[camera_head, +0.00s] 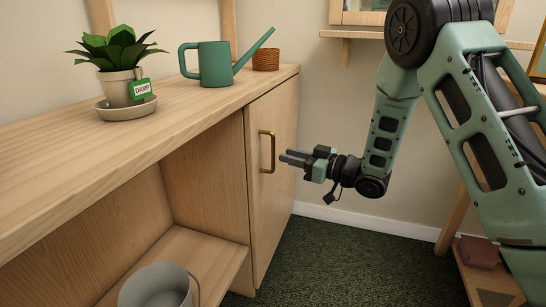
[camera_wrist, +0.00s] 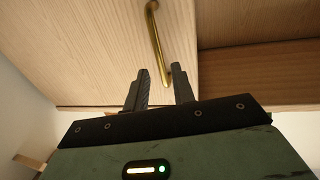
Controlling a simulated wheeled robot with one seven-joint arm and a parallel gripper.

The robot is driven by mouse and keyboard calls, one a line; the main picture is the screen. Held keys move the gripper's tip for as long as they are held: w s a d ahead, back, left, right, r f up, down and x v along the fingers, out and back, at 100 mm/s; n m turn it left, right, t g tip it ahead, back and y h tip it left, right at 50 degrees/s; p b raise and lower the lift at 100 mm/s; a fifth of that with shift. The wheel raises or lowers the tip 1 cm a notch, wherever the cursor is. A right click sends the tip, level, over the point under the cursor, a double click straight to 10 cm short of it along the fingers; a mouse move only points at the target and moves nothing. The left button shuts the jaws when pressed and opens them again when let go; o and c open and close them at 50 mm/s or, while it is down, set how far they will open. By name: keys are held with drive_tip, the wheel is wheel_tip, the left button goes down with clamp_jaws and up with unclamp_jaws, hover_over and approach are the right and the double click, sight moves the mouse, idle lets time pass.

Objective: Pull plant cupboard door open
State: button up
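The plant cupboard door (camera_head: 272,205) is pale wood and looks closed at the right end of the long cabinet. Its brass bar handle (camera_head: 272,152) stands upright on the door; it also shows in the wrist view (camera_wrist: 155,38). My gripper (camera_head: 284,158) points at the door just right of the handle, with a small gap to it in the head view. In the wrist view the two dark fingers (camera_wrist: 161,78) are apart with nothing gripped. The handle's lower end appears between the fingertips there, but I cannot tell its depth.
On the cabinet top (camera_head: 55,140) stand a potted plant (camera_head: 118,88) on a saucer, a green watering can (camera_head: 215,65) and a woven pot (camera_head: 265,60). A grey pot (camera_head: 155,288) sits in the open shelf. Green carpet (camera_head: 345,265) before the door is clear.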

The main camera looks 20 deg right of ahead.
sight(273, 168)
drive_tip(key=b+x, duration=0.1)
drive_tip(key=x, duration=0.5)
drive_tip(key=shift+c, duration=0.4)
clamp_jaws()
